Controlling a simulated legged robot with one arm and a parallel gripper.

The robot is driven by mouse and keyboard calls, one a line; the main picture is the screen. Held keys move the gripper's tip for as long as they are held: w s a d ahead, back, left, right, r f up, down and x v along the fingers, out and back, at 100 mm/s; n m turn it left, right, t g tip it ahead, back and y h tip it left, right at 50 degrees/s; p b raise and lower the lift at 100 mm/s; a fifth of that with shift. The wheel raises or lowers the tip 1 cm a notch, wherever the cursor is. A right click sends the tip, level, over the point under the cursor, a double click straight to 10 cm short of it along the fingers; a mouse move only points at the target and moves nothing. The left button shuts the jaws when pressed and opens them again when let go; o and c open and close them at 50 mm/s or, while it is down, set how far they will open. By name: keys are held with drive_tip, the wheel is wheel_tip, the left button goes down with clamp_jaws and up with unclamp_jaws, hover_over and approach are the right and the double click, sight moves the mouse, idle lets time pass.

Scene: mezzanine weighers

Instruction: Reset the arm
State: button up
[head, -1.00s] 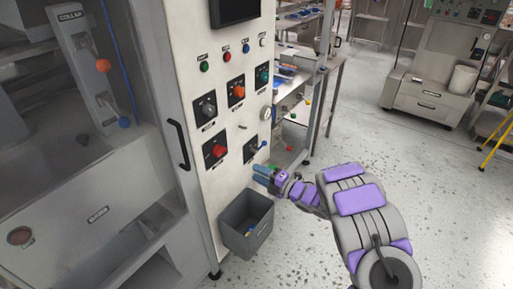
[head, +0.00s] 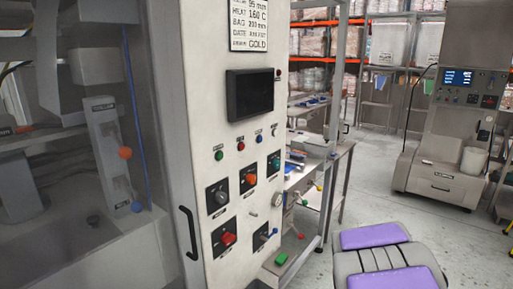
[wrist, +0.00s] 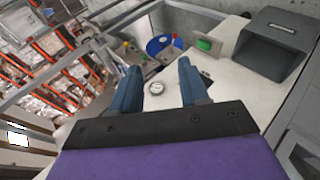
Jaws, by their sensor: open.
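My gripper (wrist: 157,92) shows in the wrist view as two blue fingers set well apart, with nothing between them. In the head view my gripper is out of frame; only part of my arm, with purple pads, shows at the lower right. The cabinet (head: 225,165) stands left of my arm, with several knobs and buttons, a dark screen (head: 249,92) and a black door handle (head: 188,232).
A grey bin (wrist: 275,45) is fixed at the cabinet. A metal workbench (head: 322,170) stands behind it. A second machine (head: 447,110) with a lit display and a white bucket (head: 473,160) is at the back right. Grey floor (head: 365,180) lies open between them.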

drive_tip(key=s+a+r+m+g+h, duration=0.15)
drive_tip(key=s+m+g, duration=0.45)
drive_tip(key=s, duration=1.1)
drive_tip(key=s+a+m+g+y, duration=0.1)
drive_tip(key=s+a, duration=0.3)
drive_tip(key=s, duration=0.5)
drive_tip(key=s+a+m+g+y, duration=0.2)
drive_tip(key=s+a+m+g, duration=0.1)
drive_tip(key=s, duration=0.6)
drive_tip(key=s+a+m+g+y, duration=0.1)
drive_tip(key=s+a, duration=0.4)
drive_tip(key=s, duration=0.5)
drive_tip(key=shift+r+m+g, duration=0.15)
drive_tip(key=shift+m+g, duration=0.25)
drive_tip(key=shift+m, duration=0.1)
drive_tip(key=shift+y, duration=0.25)
